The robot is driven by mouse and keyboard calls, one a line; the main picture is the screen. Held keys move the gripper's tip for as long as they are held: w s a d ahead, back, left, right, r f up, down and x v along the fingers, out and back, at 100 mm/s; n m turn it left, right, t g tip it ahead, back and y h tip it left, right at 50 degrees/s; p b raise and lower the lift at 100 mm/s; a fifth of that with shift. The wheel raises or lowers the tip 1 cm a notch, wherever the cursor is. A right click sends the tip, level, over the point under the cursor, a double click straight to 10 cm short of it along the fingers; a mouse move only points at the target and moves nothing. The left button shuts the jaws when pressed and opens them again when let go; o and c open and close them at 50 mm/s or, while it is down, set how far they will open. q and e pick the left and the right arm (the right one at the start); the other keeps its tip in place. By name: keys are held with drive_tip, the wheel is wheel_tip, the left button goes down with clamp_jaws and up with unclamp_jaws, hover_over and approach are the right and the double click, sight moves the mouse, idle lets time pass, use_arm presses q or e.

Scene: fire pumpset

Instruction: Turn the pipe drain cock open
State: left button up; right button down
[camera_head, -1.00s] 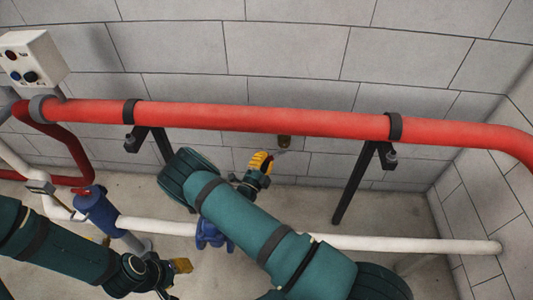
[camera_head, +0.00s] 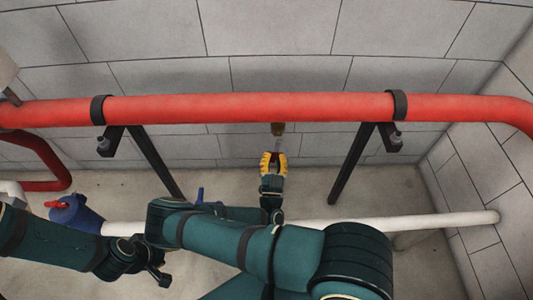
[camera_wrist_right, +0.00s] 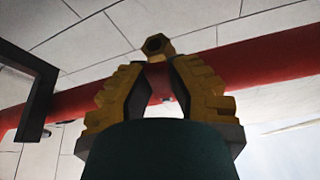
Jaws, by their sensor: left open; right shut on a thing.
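The brass drain cock (camera_head: 278,129) hangs under the red pipe (camera_head: 200,108), near the middle of its span in the head view. My right gripper (camera_head: 273,160) is just below it, with yellow fingers pointing up at it. In the right wrist view the cock's brass hexagonal end (camera_wrist_right: 157,44) shows between the tips of my right gripper (camera_wrist_right: 158,68). The fingers are closed on the cock; the exact contact is hard to see. My left gripper (camera_head: 157,274) is low at the left, dark and mostly turned away, well apart from the cock and holding nothing visible.
Black brackets (camera_head: 153,160) and (camera_head: 352,165) hold the red pipe on either side of the cock. A white pipe (camera_head: 330,223) runs low behind my right arm. A blue fitting with a red lever (camera_head: 75,213) stands at left. A block wall is behind.

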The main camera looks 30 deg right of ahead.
drive_tip(key=shift+s+d+n+t+y, duration=0.2)
drive_tip(key=shift+d+n+t+y, duration=0.2)
drive_tip(key=shift+n, duration=0.55)
drive_tip(key=shift+s+d+n+t+y, duration=0.25)
drive_tip(key=shift+n+t+y, duration=0.2)
drive_tip(key=shift+n, duration=0.5)
drive_tip(key=c, duration=0.9)
unclamp_jaws()
drive_tip(key=shift+f, duration=0.1)
drive_tip(key=v, duration=1.1)
drive_tip(key=shift+s+a, duration=0.25)
drive_tip(key=shift+s, duration=0.15)
